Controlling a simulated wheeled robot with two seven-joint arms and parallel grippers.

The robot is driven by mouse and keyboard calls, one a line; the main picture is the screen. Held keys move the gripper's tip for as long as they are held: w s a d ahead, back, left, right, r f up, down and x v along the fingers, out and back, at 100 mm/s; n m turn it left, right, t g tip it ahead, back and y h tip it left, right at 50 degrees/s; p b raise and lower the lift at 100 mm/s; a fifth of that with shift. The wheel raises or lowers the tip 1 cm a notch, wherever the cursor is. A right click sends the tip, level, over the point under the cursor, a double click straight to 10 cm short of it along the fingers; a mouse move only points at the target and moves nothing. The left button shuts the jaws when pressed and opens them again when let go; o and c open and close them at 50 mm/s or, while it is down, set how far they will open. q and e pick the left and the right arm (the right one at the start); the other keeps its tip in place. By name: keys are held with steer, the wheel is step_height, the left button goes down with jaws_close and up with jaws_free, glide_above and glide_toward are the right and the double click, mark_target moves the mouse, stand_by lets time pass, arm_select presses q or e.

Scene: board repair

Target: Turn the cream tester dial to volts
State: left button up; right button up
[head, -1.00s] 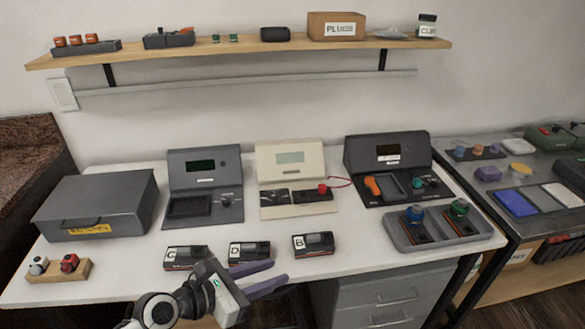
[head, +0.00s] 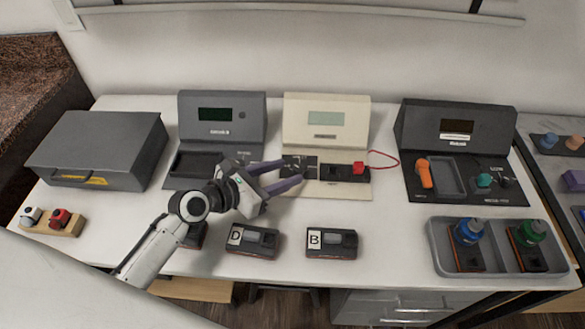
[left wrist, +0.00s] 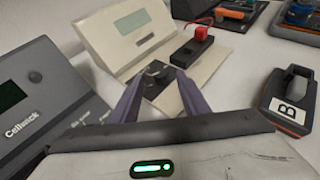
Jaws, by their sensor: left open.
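The cream tester (head: 325,140) stands at the back middle of the white table, with a blank greenish screen. It also shows in the left wrist view (left wrist: 108,48). Its dark dial (left wrist: 157,74) sits on a black panel at the left of the tester's base. My left gripper (head: 292,171) has two purple fingers, open and empty, pointing at this dial from the left. In the left wrist view the fingertips (left wrist: 158,78) lie on either side of the dial; I cannot tell whether they touch it. The dial's setting is too small to read. My right gripper is not in view.
A black block with a red part (head: 360,168) and red lead sits right of the dial. A dark grey tester (head: 222,112) stands left, another dark unit (head: 455,125) right. Units D (head: 253,240) and B (head: 331,242) lie in front; a grey tray (head: 440,262) is at right.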

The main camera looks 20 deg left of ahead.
mark_target(297, 168)
arm_select(q)
steer(key=x, duration=0.3)
steer(key=shift+w, duration=0.15)
steer(key=shift+w+d+f, duration=0.1)
steer(key=shift+w+d, duration=0.1)
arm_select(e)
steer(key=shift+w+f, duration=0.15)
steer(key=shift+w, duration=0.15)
arm_select(q)
jaws_close()
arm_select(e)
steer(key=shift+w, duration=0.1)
arm_select(q)
steer(key=shift+b, duration=0.35)
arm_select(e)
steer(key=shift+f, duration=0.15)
